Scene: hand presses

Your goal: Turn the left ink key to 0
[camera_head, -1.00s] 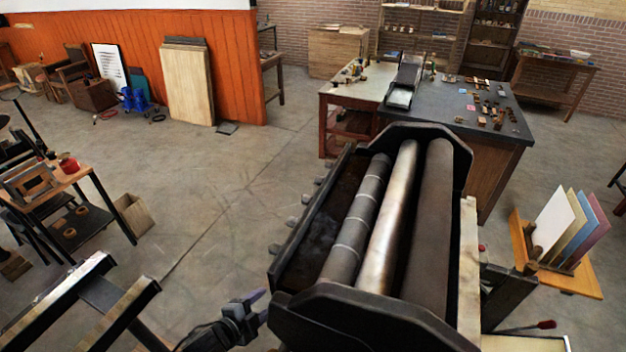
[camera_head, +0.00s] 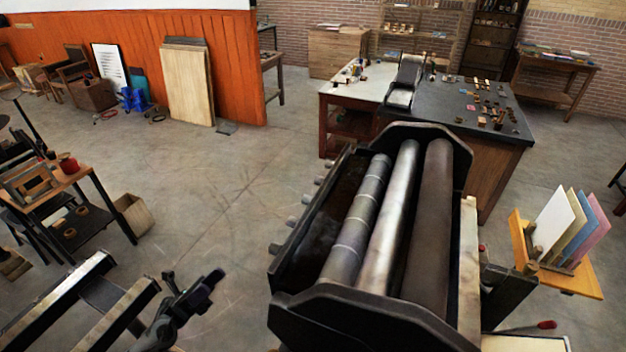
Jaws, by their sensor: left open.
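The press (camera_head: 345,309) stands in front of me with its rollers (camera_head: 397,215) side by side in a dark frame. Several small grey ink keys stick out along the left side of its ink trough; the nearest one (camera_head: 275,249) is close to the front corner. I cannot tell key settings or marks at this size. My left gripper (camera_head: 207,284) is open and empty, left of the press's front corner and apart from the keys. My right gripper is not in view.
A dark rail-like frame (camera_head: 75,293) lies at lower left. A small table (camera_head: 62,180) stands at far left. A rack of coloured boards (camera_head: 562,235) and a red-tipped lever (camera_head: 546,324) are at right.

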